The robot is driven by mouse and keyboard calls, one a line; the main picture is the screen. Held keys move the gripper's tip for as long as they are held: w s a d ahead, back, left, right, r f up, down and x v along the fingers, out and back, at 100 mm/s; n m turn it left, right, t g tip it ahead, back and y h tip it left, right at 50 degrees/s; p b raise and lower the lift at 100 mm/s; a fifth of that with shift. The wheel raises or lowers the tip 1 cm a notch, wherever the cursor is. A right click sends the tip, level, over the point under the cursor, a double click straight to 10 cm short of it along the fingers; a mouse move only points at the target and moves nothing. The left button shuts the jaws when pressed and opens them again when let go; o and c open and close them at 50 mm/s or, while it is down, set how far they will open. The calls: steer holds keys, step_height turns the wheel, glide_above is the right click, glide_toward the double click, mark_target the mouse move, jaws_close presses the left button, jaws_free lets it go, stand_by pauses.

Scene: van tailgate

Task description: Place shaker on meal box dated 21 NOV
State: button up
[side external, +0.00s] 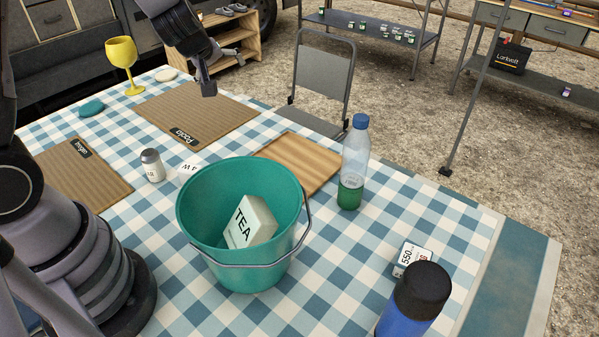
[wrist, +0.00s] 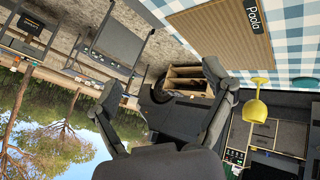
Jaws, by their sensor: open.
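A small white shaker (side external: 152,166) with a grey cap stands upright on the checked cloth, left of the green bucket. I see no box with a readable 21 NOV date. A pale box marked TEA (side external: 249,222) sits tilted inside the bucket (side external: 215,245). A white item (side external: 187,171) with partly hidden lettering lies behind the bucket; I cannot tell what it is. My gripper (side external: 207,88) is raised above the far part of the table, away from the shaker. In the wrist view my gripper (wrist: 162,85) is open and empty.
A yellow goblet (side external: 122,62), a Paola placemat (side external: 195,112), a Megan placemat (side external: 85,172) and a wooden board (side external: 298,165) lie around. A clear bottle with green liquid (side external: 353,165), a 550 label item (side external: 411,257) and a blue flask (side external: 412,305) stand right.

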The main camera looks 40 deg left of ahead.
steer(key=s+a+f+n+g+y, duration=0.3)
steer(key=a+f+n+g+y, duration=0.15)
steer(key=a+f, duration=0.35)
steer(key=n+g+y, duration=0.2)
steer(key=g+y, duration=0.4)
glide_above(156, 158)
steer(key=d, duration=0.2)
step_height(156, 158, down, 6)
step_height(156, 158, down, 7)
steer(key=shift+w+d+f, duration=0.1)
steer(key=shift+w, duration=0.05)
steer(key=x, duration=0.5)
steer(key=shift+c, duration=0.3)
steer(key=c, duration=1.2)
steer(key=shift+c, duration=0.2)
